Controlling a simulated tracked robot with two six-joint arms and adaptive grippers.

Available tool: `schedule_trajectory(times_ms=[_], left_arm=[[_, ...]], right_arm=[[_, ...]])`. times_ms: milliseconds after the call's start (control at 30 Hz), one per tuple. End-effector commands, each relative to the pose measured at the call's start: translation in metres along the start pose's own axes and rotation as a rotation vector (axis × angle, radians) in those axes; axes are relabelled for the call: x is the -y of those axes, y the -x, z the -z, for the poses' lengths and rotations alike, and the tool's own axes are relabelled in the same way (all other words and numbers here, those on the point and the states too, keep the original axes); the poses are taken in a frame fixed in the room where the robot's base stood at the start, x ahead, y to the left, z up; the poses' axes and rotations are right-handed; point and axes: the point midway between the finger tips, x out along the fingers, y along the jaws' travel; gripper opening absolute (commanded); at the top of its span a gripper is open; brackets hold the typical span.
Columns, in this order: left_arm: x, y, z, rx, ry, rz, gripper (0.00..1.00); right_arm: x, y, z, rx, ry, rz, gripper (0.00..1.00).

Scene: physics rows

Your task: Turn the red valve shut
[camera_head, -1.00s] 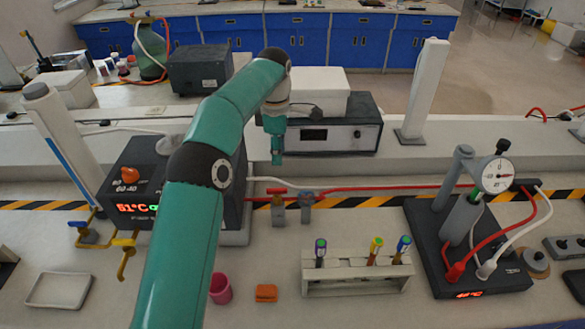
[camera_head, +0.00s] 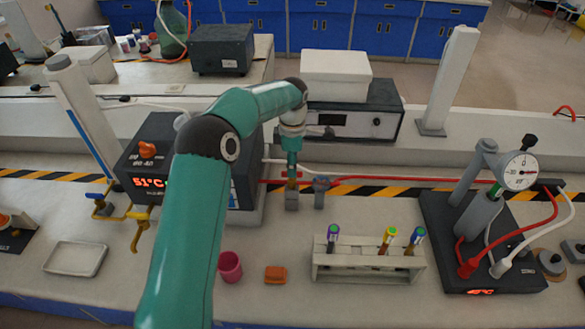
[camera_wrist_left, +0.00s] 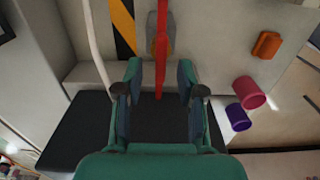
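A small valve (camera_head: 292,200) with a grey block-like base stands on the bench beside the black heater box, on the line of the red hose. In the left wrist view a long red bar (camera_wrist_left: 161,75) runs over a grey-brown base and between my fingers; I cannot tell how much of it is handle and how much hose. My left gripper (camera_head: 292,178) points down just above the valve. In the left wrist view my left gripper (camera_wrist_left: 160,72) is open, its two fingers apart on either side of the red bar, with visible gaps. My right gripper is out of view.
A second grey-blue valve (camera_head: 321,190) stands just right. The heater box (camera_head: 142,160) is at left. A pink cup (camera_head: 230,268), an orange block (camera_head: 276,274) and a tube rack (camera_head: 368,268) stand in front. A gauge stand (camera_head: 475,225) is at right.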

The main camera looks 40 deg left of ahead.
Motion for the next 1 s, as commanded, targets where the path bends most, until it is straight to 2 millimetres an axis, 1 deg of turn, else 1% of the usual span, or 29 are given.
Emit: schedule_trajectory(times_ms=[100, 200, 300, 533, 567, 700, 800, 1000], left_arm=[[0.000, -0.014, 0.000, -0.002, 0.001, 0.001, 0.39], [0.000, -0.021, 0.000, -0.001, 0.000, 0.000, 0.39], [0.000, -0.024, 0.000, -0.001, 0.000, -0.001, 0.39], [-0.001, -0.025, -0.001, 0.000, -0.001, -0.002, 0.39], [-0.001, -0.025, -0.001, 0.000, -0.001, -0.002, 0.37], [0.000, -0.025, -0.001, 0.000, -0.002, -0.002, 0.14], [0.000, -0.025, -0.001, 0.000, -0.002, -0.002, 0.00], [-0.001, -0.025, -0.002, 0.000, -0.004, -0.002, 0.00]], right_arm=[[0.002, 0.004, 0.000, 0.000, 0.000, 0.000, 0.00], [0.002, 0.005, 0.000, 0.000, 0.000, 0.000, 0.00], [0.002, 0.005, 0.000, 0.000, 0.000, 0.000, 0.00], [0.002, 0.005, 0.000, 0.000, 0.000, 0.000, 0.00], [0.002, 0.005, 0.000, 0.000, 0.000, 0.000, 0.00], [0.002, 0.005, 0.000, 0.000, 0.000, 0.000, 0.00], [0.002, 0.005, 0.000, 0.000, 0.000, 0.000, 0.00], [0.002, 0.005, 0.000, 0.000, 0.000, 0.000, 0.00]])
